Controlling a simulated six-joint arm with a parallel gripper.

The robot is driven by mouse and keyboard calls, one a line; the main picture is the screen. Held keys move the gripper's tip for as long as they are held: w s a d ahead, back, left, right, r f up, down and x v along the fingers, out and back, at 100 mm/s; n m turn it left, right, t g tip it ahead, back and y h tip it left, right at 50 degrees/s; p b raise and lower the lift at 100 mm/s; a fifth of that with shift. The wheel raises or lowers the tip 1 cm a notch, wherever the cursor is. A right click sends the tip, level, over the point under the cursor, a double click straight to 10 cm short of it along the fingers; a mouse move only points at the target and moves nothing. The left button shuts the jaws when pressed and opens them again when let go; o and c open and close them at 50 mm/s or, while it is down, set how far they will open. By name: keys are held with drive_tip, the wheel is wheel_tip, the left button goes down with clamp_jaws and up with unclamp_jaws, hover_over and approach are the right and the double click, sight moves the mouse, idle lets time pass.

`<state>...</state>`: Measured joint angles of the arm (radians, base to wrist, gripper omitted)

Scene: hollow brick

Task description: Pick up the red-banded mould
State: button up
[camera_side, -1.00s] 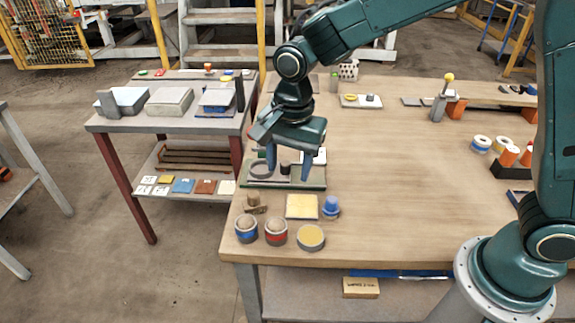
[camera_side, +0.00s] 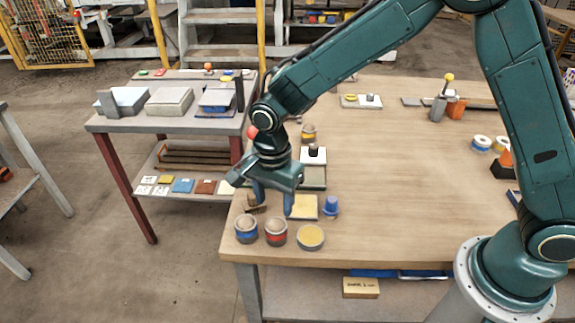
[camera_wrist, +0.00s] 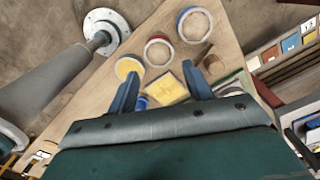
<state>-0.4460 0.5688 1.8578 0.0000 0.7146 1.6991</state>
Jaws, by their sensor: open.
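The red-banded mould (camera_side: 276,232) stands upright at the near left of the wooden table, between a blue-banded mould (camera_side: 246,229) and a yellow-topped round one (camera_side: 310,237). In the wrist view the red-banded mould (camera_wrist: 158,50) lies beyond my fingertips, with a pale, round top inside its red rim. My gripper (camera_side: 272,205) is open and empty, pointing down above the table, behind the row of moulds and apart from them. Its two fingers also show in the wrist view (camera_wrist: 163,78).
A yellow square pad (camera_side: 303,207) and a small blue piece (camera_side: 331,207) sit just right of my gripper. The table's near edge is close to the moulds. The table's middle is clear.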

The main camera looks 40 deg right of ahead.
sight(276, 225)
drive_tip(key=shift+f, duration=2.2)
drive_tip(key=shift+f, duration=0.1)
drive_tip(key=shift+f, duration=2.45)
drive_tip(key=shift+c, duration=0.2)
drive_tip(key=c, duration=0.9)
drive_tip(key=shift+r, duration=0.15)
wheel_tip(276, 225, up, 20)
drive_tip(key=shift+f, duration=0.1)
